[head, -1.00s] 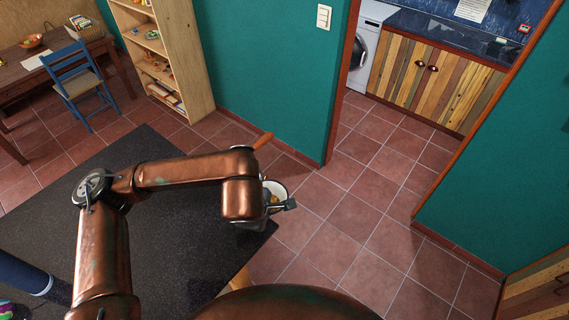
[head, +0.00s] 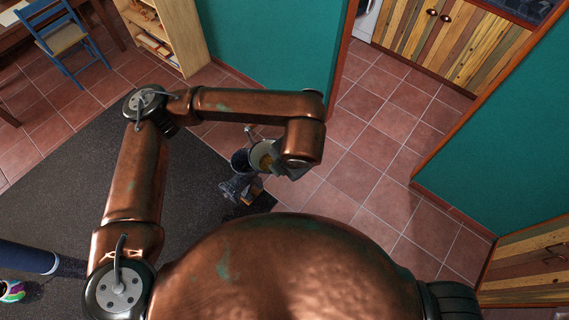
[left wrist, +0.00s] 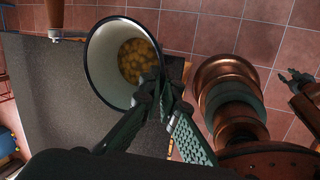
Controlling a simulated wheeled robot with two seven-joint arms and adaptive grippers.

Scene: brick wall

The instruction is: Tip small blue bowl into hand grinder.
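The small bowl (left wrist: 101,62), pale inside with a dark rim, holds yellow-brown pieces and shows large in the left wrist view. My left gripper (left wrist: 160,92) is shut on its near rim. The left wrist view shows a wooden handle (left wrist: 55,14), apparently the grinder's. My right gripper (left wrist: 296,79) appears small at that view's right edge; its opening is unclear.
The dark tabletop (head: 80,185) is mostly bare, with a blue cylinder (head: 25,257) and a colourful item (head: 12,291) at the left edge. A blue chair (head: 62,38) and a wooden shelf (head: 178,38) stand behind. Tiled floor is clear to the right.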

